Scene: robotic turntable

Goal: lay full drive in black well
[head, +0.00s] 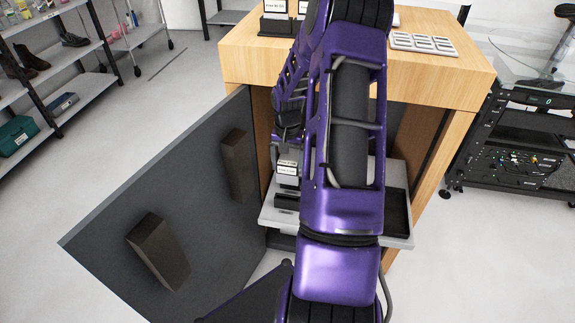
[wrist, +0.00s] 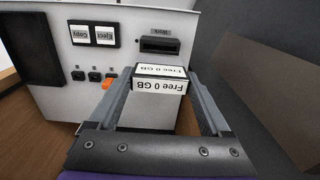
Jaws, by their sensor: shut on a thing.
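My gripper (wrist: 157,84) is shut on a grey-white drive (wrist: 150,115) whose label reads "Free 0 GB". The drive also shows in the head view (head: 287,180), left of my arm. It is over the light grey panel (wrist: 205,20), near a dark slot (wrist: 162,45) marked "Work". The black well (wrist: 28,45) is a dark rectangular recess at the left of the wrist view. It shows at the right end of the panel in the head view (head: 397,212) and looks empty where visible. My arm hides the middle of the panel.
Buttons marked "Copy" (wrist: 79,35) and "Eject" (wrist: 105,37) lie between well and slot. An open dark door (head: 200,190) with chunky handles stands left of the wooden cabinet (head: 240,65). On top are a black drive stand (head: 275,27) and a grey tray (head: 423,43).

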